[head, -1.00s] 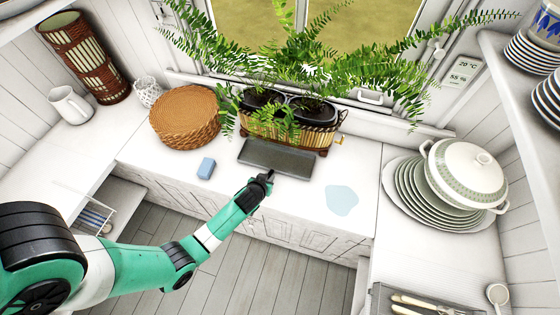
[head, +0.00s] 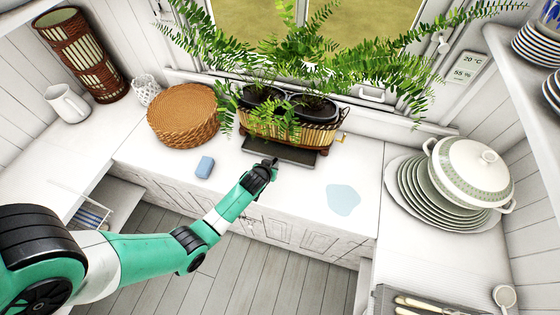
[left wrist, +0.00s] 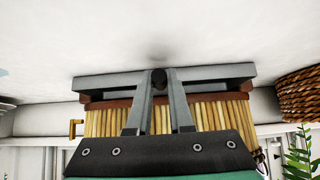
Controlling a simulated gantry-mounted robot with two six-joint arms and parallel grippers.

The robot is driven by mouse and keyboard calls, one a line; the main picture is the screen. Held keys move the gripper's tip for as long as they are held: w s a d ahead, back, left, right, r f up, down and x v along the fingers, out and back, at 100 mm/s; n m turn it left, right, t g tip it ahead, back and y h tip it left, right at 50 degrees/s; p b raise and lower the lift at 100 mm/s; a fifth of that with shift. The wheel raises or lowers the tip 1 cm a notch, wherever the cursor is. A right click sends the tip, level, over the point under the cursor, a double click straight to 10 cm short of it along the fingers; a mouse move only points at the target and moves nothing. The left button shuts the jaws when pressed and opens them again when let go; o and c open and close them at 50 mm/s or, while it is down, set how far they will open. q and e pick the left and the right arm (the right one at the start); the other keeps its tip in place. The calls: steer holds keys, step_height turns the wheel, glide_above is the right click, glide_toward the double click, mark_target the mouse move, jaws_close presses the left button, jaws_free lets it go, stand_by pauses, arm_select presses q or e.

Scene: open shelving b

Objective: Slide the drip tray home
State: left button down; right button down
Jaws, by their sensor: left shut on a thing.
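The drip tray (head: 297,156) is a flat dark grey tray on the white counter, mostly under the bamboo-sided planter (head: 312,134), with a front strip showing. In the left wrist view the tray (left wrist: 215,74) spans the view in front of the planter's bamboo slats (left wrist: 212,115). My left gripper (head: 270,163) is at the tray's front edge. In the wrist view its fingers (left wrist: 158,76) are shut on a small dark knob at the middle of the tray's front. The back of the tray is hidden under the planter. My right gripper is not in view.
A blue sponge (head: 205,167) lies left of the tray, and a wicker basket (head: 183,115) stands behind it. A pale blue puddle (head: 343,199) is to the right. Stacked plates (head: 425,195) with a lidded tureen (head: 468,172) stand further right. Fern fronds hang over the planter.

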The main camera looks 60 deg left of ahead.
mark_target(280, 149)
arm_select(q)
steer(key=shift+w+a+f, duration=0.1)
steer(key=shift+w+a, duration=0.3)
steer(key=shift+b, duration=0.3)
steer(key=shift+w+a+f, duration=0.1)
steer(key=shift+w+a, duration=0.05)
steer(key=shift+a, duration=0.05)
steer(key=shift+w+a+b, duration=1.4)
steer(key=shift+b, duration=0.15)
steer(key=shift+w+a+b, duration=0.6)
steer(key=c, duration=0.8)
jaws_free()
